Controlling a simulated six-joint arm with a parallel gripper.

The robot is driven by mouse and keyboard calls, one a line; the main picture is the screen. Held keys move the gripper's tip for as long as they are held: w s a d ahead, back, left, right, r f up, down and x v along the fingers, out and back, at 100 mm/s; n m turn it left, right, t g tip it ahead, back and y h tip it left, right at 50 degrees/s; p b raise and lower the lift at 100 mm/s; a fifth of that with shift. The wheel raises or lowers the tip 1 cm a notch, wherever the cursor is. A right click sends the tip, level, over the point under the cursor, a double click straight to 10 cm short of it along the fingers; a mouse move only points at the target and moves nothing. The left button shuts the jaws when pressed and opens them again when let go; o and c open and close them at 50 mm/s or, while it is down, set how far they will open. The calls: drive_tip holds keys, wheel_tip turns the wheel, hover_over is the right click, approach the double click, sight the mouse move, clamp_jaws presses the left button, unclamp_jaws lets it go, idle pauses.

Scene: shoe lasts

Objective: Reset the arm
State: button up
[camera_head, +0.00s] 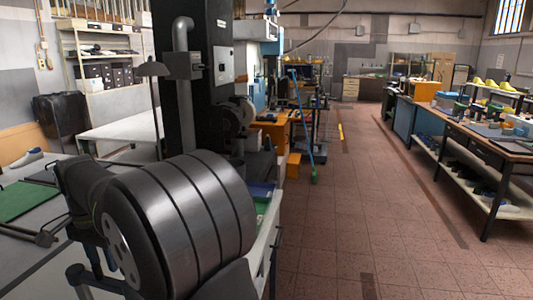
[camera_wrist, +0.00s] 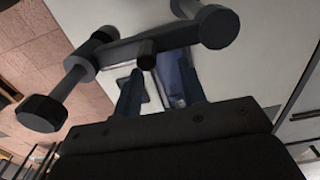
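My gripper shows in the wrist view (camera_wrist: 160,72), its dark body along the bottom edge. Two bluish fingers reach upward, spaced apart, with no object clearly held between them. A dark bar with round knobbed ends (camera_wrist: 130,50) crosses in front of the fingers; I cannot tell whether they touch it. A blue object on the pale surface (camera_wrist: 172,82) shows behind the fingers. In the head view, the gripper cannot be told apart from the dark parts at the lower left.
A large dark banded cylinder (camera_head: 190,220) fills the lower left foreground. A green mat (camera_head: 25,200) and a shoe-shaped item (camera_head: 25,159) lie on the left table. A workbench (camera_head: 490,142) with yellow items (camera_head: 491,83) stands at right. The tiled aisle (camera_head: 370,210) is clear.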

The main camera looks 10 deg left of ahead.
drive_tip(key=w+a+n, duration=0.1)
drive_tip(key=n, duration=0.1)
drive_tip(key=w+a+r+n, duration=0.1)
drive_tip(key=n, duration=0.2)
drive_tip(key=w+a+n, duration=0.1)
drive_tip(key=w+n, duration=0.1)
drive_tip(key=n, duration=0.1)
drive_tip(key=shift+a+r, duration=0.2)
idle(0.3)
idle(3.1)
